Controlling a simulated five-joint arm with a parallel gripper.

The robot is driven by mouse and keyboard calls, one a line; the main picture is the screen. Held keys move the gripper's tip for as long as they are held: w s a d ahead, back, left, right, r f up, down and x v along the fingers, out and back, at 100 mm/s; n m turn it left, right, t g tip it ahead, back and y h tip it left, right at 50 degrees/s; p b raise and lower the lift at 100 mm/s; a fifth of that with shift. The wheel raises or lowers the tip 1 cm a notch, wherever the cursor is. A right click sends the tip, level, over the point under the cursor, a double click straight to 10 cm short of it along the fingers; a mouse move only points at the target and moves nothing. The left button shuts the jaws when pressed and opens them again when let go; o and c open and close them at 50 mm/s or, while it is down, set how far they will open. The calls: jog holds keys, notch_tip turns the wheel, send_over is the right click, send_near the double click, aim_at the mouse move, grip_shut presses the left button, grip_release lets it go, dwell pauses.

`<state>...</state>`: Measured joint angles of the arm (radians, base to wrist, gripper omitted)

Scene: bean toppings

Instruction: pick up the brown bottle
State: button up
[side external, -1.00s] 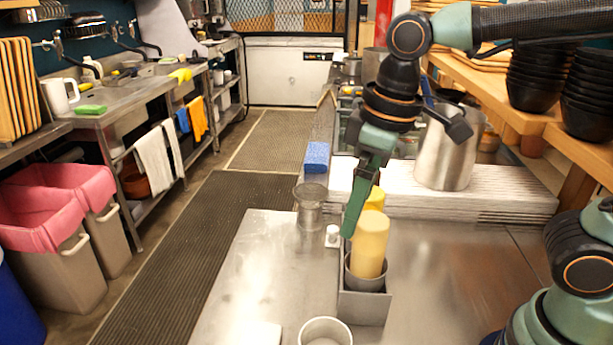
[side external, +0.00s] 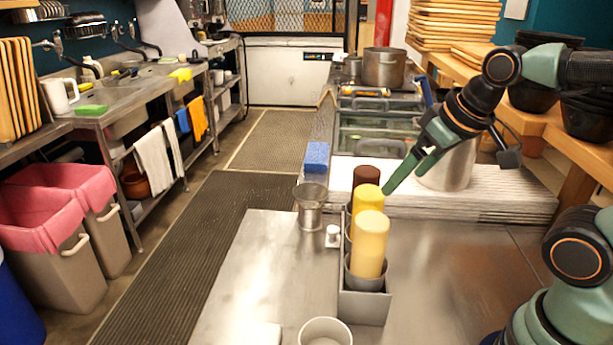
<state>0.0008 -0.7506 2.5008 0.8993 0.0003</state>
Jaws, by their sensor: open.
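The brown bottle (side external: 366,175) stands at the far end of a row of bottles in a grey metal holder (side external: 364,306). Only its upper part shows; the yellow bottle (side external: 367,200) in front hides the rest. A paler yellow bottle (side external: 369,245) stands nearest the camera. My gripper (side external: 388,188) is open and empty, pointing down and to the left. Its fingertips are just right of the brown and yellow bottles in the picture. I cannot tell whether they touch either bottle.
A metal pot (side external: 449,165) stands behind my gripper on a stack of white trays (side external: 500,193). A metal cup (side external: 311,207) and a small white-topped shaker (side external: 332,236) stand left of the holder. A blue sponge (side external: 317,156) lies farther back. The steel counter (side external: 260,280) is clear at left.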

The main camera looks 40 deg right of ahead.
jog(key=m+g, duration=0.6)
jog(key=m, duration=1.1)
send_over(366, 170)
notch_tip(366, 170, down, 12)
jog(key=shift+f, duration=0.1)
jog(key=c, duration=0.7)
